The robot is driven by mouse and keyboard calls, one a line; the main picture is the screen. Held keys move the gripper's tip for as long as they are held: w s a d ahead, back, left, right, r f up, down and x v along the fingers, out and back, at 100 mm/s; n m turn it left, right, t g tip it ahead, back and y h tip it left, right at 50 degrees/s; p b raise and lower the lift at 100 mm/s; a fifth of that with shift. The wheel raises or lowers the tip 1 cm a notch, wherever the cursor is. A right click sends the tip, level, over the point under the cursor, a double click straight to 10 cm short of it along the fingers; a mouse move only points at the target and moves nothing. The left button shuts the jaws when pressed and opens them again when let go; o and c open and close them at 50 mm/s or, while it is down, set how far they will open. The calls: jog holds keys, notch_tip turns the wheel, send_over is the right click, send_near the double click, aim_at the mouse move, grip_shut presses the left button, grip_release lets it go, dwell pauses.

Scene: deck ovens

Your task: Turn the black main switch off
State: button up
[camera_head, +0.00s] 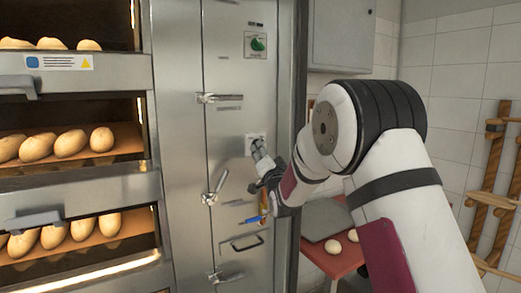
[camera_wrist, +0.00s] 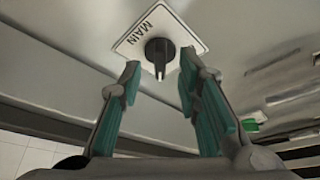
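The black main switch (camera_wrist: 159,53) is a round knob with a pointer bar, on a white plate (camera_wrist: 190,41) lettered MAIN in the wrist view. My gripper (camera_wrist: 160,66) is open, with one teal-padded finger on each side of the knob. The fingers look apart from the knob, and nothing is held. I cannot tell how far the tips are from the panel. In the head view, my gripper (camera_head: 260,151) is at the white switch plate (camera_head: 249,138) on the steel panel, and hides the knob.
A green knob (camera_head: 257,44) sits higher on the steel panel (camera_head: 230,125). Lever handles (camera_head: 216,187) stick out from the panel's left side. Deck ovens with loaves (camera_head: 70,143) stand at left. A red table (camera_head: 335,262) with buns is at lower right, below my arm.

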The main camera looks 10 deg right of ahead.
jog(key=shift+x, duration=1.3)
grip_shut()
jog(key=shift+n, duration=0.3)
jog(key=shift+w+d+n+g+y+b, duration=0.1)
jog(key=shift+d+n+g+y+b, duration=0.35)
jog(key=shift+n+y+b, duration=2.8)
jog(key=shift+w+d+n+g+y+b, duration=0.1)
jog(key=shift+n+g+y+b, duration=0.5)
jog(key=shift+n+b, duration=2.95)
jog(key=shift+d+n+g+y+b, duration=0.2)
jog(key=shift+n+g+y+b, duration=0.9)
jog(key=shift+n, duration=4.5)
jog(key=shift+y, duration=0.65)
